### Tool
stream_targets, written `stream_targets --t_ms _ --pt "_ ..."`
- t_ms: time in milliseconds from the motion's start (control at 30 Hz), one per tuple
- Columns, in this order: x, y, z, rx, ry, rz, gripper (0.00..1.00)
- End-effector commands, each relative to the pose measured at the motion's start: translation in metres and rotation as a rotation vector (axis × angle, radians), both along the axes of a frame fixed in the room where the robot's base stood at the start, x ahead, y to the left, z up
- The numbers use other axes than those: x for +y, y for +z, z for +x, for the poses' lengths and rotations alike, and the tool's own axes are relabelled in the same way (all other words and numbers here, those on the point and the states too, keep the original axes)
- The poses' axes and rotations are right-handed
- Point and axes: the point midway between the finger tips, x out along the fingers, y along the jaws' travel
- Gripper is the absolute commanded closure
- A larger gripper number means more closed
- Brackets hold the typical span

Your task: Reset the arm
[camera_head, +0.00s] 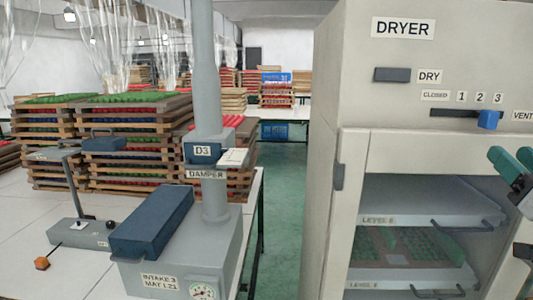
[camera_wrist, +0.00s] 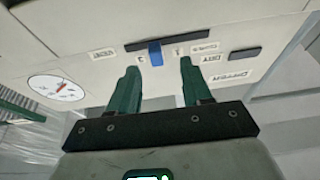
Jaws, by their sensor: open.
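My gripper (camera_head: 511,154) shows partly at the right edge of the head view, in front of the dryer below its vent slider. In the wrist view my gripper (camera_wrist: 159,63) has its two green fingers spread apart, with nothing held between them. The dryer (camera_head: 430,160) fills the right of the head view. Its blue vent slider knob (camera_head: 488,119) sits near the mark 3; the knob (camera_wrist: 155,53) also shows just beyond and between the fingertips. I cannot tell whether a finger touches the panel. Most of my arm is hidden.
The dryer's front is open, showing shelves (camera_head: 420,200) and a tray of green pieces (camera_head: 400,245). At left, the grey damper unit (camera_head: 215,245) stands on a white table (camera_head: 22,225) with stacked wooden trays (camera_head: 130,140). Green floor (camera_head: 285,200) lies clear between.

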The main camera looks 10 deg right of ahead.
Motion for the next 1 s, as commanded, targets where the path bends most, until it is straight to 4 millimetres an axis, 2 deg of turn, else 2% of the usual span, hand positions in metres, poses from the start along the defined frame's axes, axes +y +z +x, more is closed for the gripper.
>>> stream_targets --t_ms 100,233,367,400,467,600,667,700,800,900,1000 --pt "0.021 -0.062 0.017 0.162 0.041 0.046 0.51" --pt "0.052 -0.146 0.025 0.389 0.09 0.105 0.51" --pt "0.086 -0.23 0.017 0.62 0.131 0.157 0.51" --pt "0.096 -0.254 0.01 0.692 0.141 0.171 0.51" --pt "0.113 -0.291 -0.002 0.803 0.156 0.193 0.51" --pt "0.148 -0.371 -0.046 1.061 0.179 0.231 0.51" --pt "0.163 -0.402 -0.07 1.176 0.185 0.244 0.51" --pt "0.172 -0.421 -0.088 1.251 0.188 0.252 0.51" --pt "0.192 -0.461 -0.136 1.433 0.185 0.263 0.51" --pt "0.206 -0.489 -0.182 1.589 0.176 0.266 0.51" --pt "0.214 -0.506 -0.217 1.701 0.164 0.265 0.51"
